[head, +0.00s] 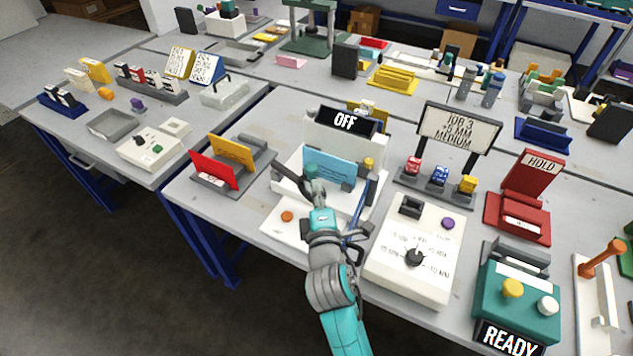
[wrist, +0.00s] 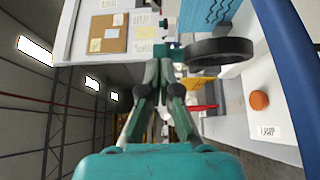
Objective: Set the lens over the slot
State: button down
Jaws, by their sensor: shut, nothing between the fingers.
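A dark ring-shaped lens frame (wrist: 222,52) shows in the wrist view, right of my fingertips, with a short stub pointing toward them. My gripper (wrist: 162,78) is shut and empty, its tips close to that stub; I cannot tell whether they touch. In the head view my gripper (head: 312,188) is in front of the white plotter (head: 350,140) with its light blue wavy panel (head: 328,168). A dark part left of my gripper there may be the lens, partly hidden. I cannot make out the slot.
An orange button (wrist: 259,100) labelled LAMP is right in the wrist view. A blue arm (head: 357,238) stands close right of my wrist. A white dial box (head: 415,285) is right of it. A grey tray (head: 265,160) with red and yellow cards is at left.

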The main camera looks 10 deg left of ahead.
jog(key=v, duration=0.9)
jog(key=s+a, duration=0.3)
jog(key=a, duration=0.3)
send_over(304, 184)
jog(key=a+v, duration=0.1)
jog(key=v, duration=0.3)
jog(key=shift+s+d+h, duration=0.3)
jog(key=shift+s+d, duration=0.05)
jog(key=shift+d, duration=0.15)
jog(key=w+d, duration=0.3)
jog(key=shift+w, duration=0.1)
jog(key=shift+a, duration=0.1)
